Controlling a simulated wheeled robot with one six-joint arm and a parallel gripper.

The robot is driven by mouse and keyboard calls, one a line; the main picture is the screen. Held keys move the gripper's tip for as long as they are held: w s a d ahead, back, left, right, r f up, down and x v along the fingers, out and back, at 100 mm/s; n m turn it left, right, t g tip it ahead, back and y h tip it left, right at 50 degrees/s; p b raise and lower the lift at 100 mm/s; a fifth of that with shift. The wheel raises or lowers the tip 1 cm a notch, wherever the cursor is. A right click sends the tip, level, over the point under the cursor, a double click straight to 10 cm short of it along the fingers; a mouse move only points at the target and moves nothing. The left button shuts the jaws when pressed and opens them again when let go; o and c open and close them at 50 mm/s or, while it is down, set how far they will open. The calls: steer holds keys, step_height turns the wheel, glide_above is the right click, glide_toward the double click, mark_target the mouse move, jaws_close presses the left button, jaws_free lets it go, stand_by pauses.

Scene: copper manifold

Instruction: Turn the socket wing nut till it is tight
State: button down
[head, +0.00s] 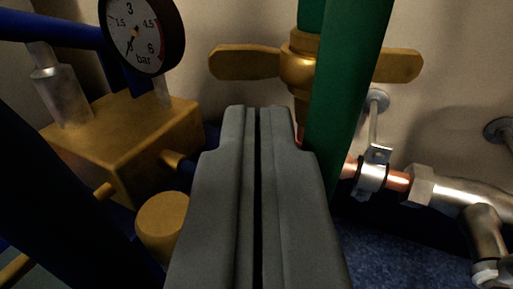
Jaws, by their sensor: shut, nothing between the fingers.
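The brass wing nut (299,62) is ahead at the upper middle, with one wing reaching left (244,62) and the other right (398,65). A green pipe (347,90) crosses in front of its right side and hides part of it. My gripper (258,110) is shut and empty, pointing forward in the middle of the picture. Its tips appear just below the wing nut in the picture; how far short of it they are I cannot tell. Whatever lies directly behind my fingers is hidden.
A brass block (130,145) with a pressure gauge (141,35) stands at the left. A blue pipe (50,30) runs at upper left. A copper pipe (398,181) with a clamp (372,172) and a silver fitting (455,192) are at the right, before a beige wall (460,80).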

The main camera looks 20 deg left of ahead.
mark_target(254, 64)
steer(key=x, duration=0.6)
steer(key=shift+w, duration=0.2)
steer(key=shift+a, duration=0.2)
